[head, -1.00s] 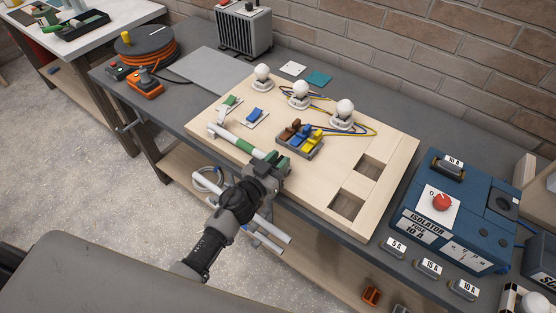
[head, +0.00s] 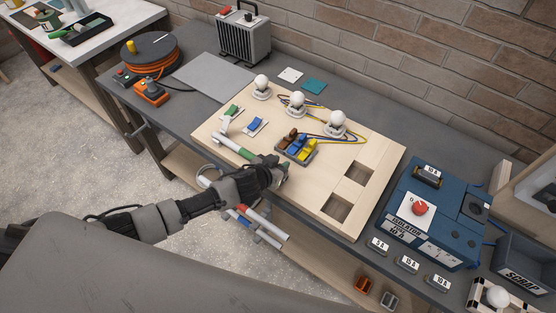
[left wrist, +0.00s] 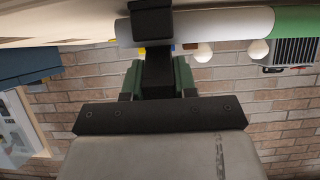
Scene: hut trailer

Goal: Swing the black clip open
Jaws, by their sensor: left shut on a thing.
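The black clip (left wrist: 152,22) shows in the left wrist view as a dark block across a pale tube (left wrist: 222,24). My left gripper (left wrist: 158,78) is shut on the clip, with green pieces at both sides of the grip. In the head view my left gripper (head: 278,172) is at the right end of the tube (head: 228,143), which has a green band and lies along the front of the wooden board (head: 330,178). The gripper hides the clip there, so I cannot tell how far it is open. My right gripper is not in view.
Coloured levers (head: 297,149) and several bulbs (head: 297,102) stand on the board behind the gripper. A blue isolator box (head: 437,213) is to the right. Loose pale tubes (head: 266,222) are below the board's front edge. The grey sheet (head: 214,78) lies flat at the back left.

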